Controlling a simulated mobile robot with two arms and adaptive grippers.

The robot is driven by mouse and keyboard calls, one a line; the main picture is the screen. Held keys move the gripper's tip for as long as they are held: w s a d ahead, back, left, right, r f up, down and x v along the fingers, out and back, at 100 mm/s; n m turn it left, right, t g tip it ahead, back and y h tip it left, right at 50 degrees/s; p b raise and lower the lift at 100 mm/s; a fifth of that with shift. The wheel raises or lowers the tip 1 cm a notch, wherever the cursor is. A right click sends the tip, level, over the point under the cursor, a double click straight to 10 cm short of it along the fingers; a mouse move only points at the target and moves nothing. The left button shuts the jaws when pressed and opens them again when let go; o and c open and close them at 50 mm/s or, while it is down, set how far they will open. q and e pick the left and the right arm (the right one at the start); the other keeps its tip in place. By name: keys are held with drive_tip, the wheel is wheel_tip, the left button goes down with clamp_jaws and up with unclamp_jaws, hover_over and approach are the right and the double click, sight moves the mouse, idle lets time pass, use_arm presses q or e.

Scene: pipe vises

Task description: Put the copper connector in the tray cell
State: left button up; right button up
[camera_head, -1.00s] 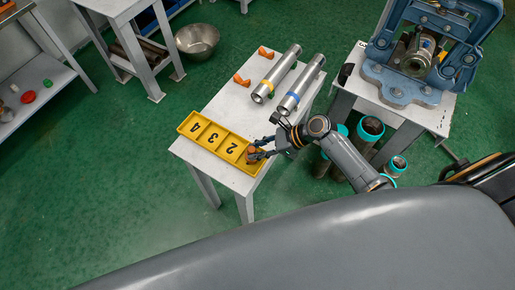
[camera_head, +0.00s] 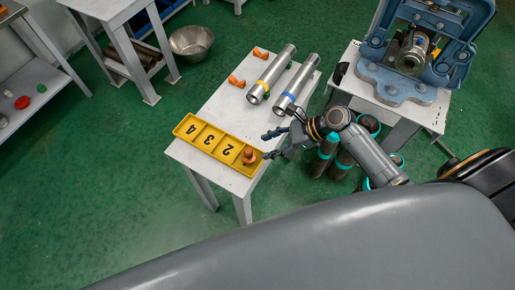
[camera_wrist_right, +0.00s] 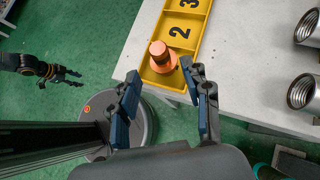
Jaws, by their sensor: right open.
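A copper connector (camera_head: 249,155) stands upright in the near end cell of the yellow tray (camera_head: 177,131). The wrist view shows the connector (camera_wrist_right: 160,57) inside that cell of the tray (camera_wrist_right: 205,8), beside the cell marked 2. My right gripper (camera_head: 272,145) is open and empty, just to the right of the connector in the head view. In the wrist view its fingers (camera_wrist_right: 164,82) are apart, with the connector beyond their tips and clear of them. My left gripper (camera_wrist_right: 68,75) shows small at the left of the wrist view, away from the tray; its jaw state is unclear.
Two more copper fittings (camera_head: 260,53) (camera_head: 237,81) lie farther back on the white table (camera_head: 215,105). Two steel pipes (camera_head: 271,74) (camera_head: 297,83) lie to their right. A blue vise (camera_head: 400,85) stands on another table at right. Teal-ended pipes (camera_head: 325,152) stand below it.

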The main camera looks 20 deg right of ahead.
drive_tip(key=v, duration=0.5)
drive_tip(key=shift+s+d+r, duration=0.15)
drive_tip(key=shift+d+r, duration=0.1)
drive_tip(key=shift+d, duration=0.05)
drive_tip(key=s+d+f+n+h, duration=0.2)
drive_tip(key=s+f, duration=0.1)
drive_tip(key=f, duration=0.6)
drive_tip(key=s+d+f+n+g+h, duration=0.1)
drive_tip(key=s+d+f+n+h, duration=0.15)
drive_tip(key=f, duration=0.75)
drive_tip(key=s+d+f+n+h, duration=0.2)
drive_tip(key=s+f+n, duration=0.15)
drive_tip(key=f, duration=0.55)
drive_tip(key=s+a+f+n+h, duration=0.1)
drive_tip(key=s+a+f+n, duration=0.1)
drive_tip(key=s+f+n, duration=0.3)
drive_tip(key=s+a+f+n+g+h+b, duration=0.1)
drive_tip(key=s+f+n, duration=0.4)
drive_tip(key=s, duration=0.6)
drive_tip(key=s+a+f+n+g+h, duration=0.1)
drive_tip(key=s+a+f+n, duration=0.2)
drive_tip(key=s+f+n, duration=0.2)
drive_tip(key=shift+s+a+f+n+b, duration=0.35)
drive_tip(key=shift+s+n, duration=0.75)
drive_tip(key=shift+s, duration=0.5)
drive_tip(key=shift+r, duration=0.1)
